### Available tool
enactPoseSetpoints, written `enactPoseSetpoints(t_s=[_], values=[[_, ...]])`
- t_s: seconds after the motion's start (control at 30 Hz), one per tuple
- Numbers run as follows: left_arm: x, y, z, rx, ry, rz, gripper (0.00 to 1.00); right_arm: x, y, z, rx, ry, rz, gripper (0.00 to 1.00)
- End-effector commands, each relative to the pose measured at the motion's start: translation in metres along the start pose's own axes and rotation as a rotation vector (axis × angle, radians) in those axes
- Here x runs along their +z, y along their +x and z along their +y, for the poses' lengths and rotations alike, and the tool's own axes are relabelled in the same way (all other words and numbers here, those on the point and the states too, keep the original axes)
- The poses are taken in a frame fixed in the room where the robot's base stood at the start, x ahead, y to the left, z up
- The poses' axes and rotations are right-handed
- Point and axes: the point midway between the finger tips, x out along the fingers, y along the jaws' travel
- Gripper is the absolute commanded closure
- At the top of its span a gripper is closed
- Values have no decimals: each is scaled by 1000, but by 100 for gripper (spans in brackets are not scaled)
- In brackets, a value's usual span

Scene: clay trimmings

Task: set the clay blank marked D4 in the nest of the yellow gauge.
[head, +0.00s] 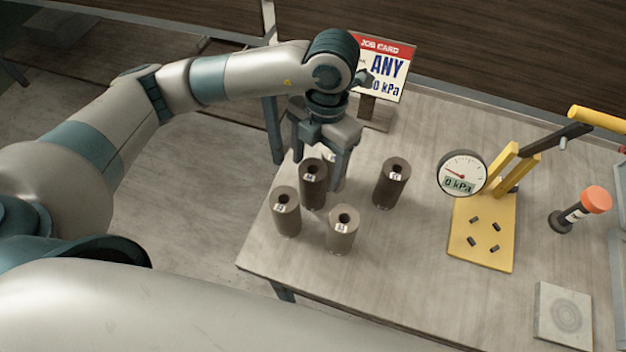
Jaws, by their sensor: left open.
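Several clay blanks, upright cylinders with a hole in the top and a small label, stand on the table: a dark brown one (313,186), a lighter one (286,212), a grey-brown one (342,232) and a dark one apart to the right (391,184). Another pale blank (335,178) is mostly hidden behind these and my gripper. The labels are too small to tell which is D4. The yellow gauge (465,248) has several short dark pegs on its base, and its dial (461,173) reads 0 kPa. My left gripper (322,170) is open, pointing down over the rear blanks. My right gripper is out of view.
A job card (388,68) stands at the back, partly hidden by my left arm. The table between blanks and gauge is clear.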

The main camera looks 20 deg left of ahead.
Motion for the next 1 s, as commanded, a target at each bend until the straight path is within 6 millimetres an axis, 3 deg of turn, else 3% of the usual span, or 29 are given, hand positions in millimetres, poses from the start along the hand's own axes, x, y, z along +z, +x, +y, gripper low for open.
enactPoseSetpoints(t_s=[0.2, 0.67, 1.0], values=[[0, 18, 0, 0, 0, 0, 32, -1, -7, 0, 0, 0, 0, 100], [-1, 22, 1, 0, -1, 1, 32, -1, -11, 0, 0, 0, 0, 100], [-3, 56, 6, 0, -2, 4, 32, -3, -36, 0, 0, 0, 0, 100]])
